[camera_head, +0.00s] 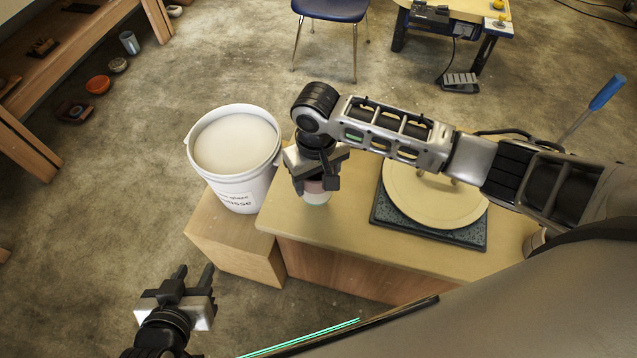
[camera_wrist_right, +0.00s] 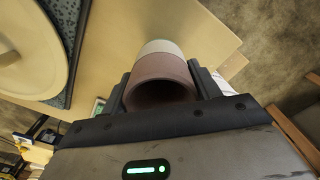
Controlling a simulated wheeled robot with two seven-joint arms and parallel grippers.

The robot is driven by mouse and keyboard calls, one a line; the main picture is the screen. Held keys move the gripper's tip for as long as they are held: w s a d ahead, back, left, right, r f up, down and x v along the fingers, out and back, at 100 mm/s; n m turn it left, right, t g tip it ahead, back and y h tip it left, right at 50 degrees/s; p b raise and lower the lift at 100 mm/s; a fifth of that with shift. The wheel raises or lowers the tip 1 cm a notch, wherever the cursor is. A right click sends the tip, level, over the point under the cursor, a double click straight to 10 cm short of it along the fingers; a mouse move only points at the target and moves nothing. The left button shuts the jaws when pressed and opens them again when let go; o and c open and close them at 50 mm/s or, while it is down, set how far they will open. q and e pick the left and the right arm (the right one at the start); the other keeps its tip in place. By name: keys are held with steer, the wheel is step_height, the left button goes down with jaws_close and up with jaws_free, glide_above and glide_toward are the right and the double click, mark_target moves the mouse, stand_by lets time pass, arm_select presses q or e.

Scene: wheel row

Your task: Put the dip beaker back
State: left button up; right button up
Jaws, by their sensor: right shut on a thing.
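My right gripper (camera_head: 317,182) is shut on a beaker (camera_head: 316,196) above the left end of the tan bench top (camera_head: 345,235). In the right wrist view the beaker (camera_wrist_right: 162,75) is pinkish-brown with a pale end, between the two fingers. Its open mouth faces the wrist camera. In the head view the gripper hides most of it, and I cannot tell if its base touches the bench. My left gripper (camera_head: 194,272) is open and empty, low at the left, over the floor. A white bucket (camera_head: 240,190) of pale liquid stands left of the beaker.
The bucket stands on a lower wooden box (camera_head: 225,235) against the bench. A round pale disc (camera_head: 430,200) on a dark slab lies to the right, under my right arm. A small cup (camera_head: 535,241) shows at the bench's right. A blue chair (camera_head: 330,10) stands behind.

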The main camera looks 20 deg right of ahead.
steer(key=shift+w+d+f, duration=0.2)
steer(key=shift+f, duration=0.1)
steer(key=shift+w+d+f, duration=0.1)
steer(key=shift+f, duration=1.5)
steer(key=o, duration=1.1)
steer(key=shift+f, duration=0.15)
step_height(320, 180, up, 12)
steer(key=shift+p, duration=0.45)
